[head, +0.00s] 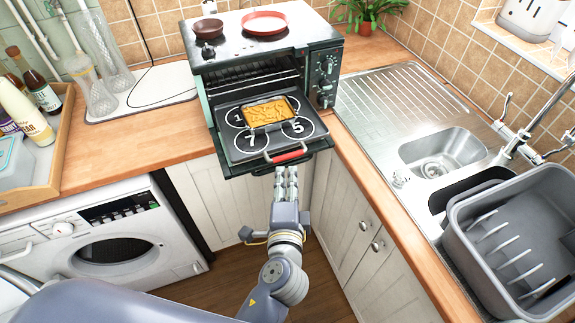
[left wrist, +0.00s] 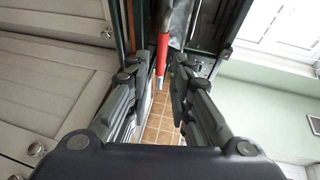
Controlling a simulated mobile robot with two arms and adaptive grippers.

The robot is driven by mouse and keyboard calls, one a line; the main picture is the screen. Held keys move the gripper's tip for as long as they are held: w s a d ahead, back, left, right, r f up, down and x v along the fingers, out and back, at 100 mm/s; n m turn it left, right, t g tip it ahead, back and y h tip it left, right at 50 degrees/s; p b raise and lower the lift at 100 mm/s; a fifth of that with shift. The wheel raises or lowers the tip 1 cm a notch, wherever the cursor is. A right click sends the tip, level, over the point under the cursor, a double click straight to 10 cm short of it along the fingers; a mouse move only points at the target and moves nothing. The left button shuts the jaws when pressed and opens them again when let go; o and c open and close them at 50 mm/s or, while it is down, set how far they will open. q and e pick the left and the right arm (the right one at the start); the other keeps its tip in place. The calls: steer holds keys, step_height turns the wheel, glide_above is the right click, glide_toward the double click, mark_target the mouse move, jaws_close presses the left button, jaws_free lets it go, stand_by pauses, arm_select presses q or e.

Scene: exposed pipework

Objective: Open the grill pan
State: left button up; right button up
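The grill pan (head: 240,148) is a grey tray with white numbered circles and a red-gripped front handle (head: 288,156). It sticks out of the front of a small black oven (head: 263,68). A golden-brown slab (head: 270,110) lies on it. My left gripper (head: 286,172) is just in front of the handle, at the oven's front edge. In the left wrist view the fingers (left wrist: 155,78) are apart, with the red handle (left wrist: 162,55) showing in the gap between them; I cannot tell whether either finger touches it. My right gripper is not in view.
Two pans, one red (head: 264,20), stand on the oven top. A sink (head: 440,150) and a grey dish rack (head: 530,235) are on the right. A wooden tray of bottles (head: 62,140) is at left, above a washing machine (head: 120,245). Floor before the cupboards is clear.

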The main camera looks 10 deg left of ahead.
arm_select(q)
steer(key=shift+v, duration=1.55)
steer(key=shift+f, duration=0.1)
steer(key=s+d+f+g+h+b, duration=0.1)
steer(key=s+f+g, duration=0.1)
steer(key=f, duration=0.9)
steer(key=s+d+f+g+h, duration=0.1)
steer(key=d+f+g+h, duration=0.1)
steer(key=f, duration=0.8)
steer(key=s+a+f+n+g, duration=0.15)
steer(key=s+f, duration=0.25)
steer(key=f, duration=0.5)
steer(key=s+a+f+n+g, duration=0.1)
steer(key=s+a+f+g, duration=0.15)
steer(key=s+f, duration=0.4)
steer(key=s+a+f+n+g+b, duration=0.1)
steer(key=s+a+f+n+g, duration=0.2)
steer(key=s+f, duration=0.7)
steer(key=s+a+f+n+g+b, duration=0.1)
steer(key=s+a+f+n+g, duration=0.2)
steer(key=s+a+f+n, duration=0.4)
steer(key=s+a+f, duration=0.3)
steer(key=s, duration=0.2)
steer(key=shift+s+a+f+g, duration=0.25)
steer(key=shift+a+f+g, duration=0.05)
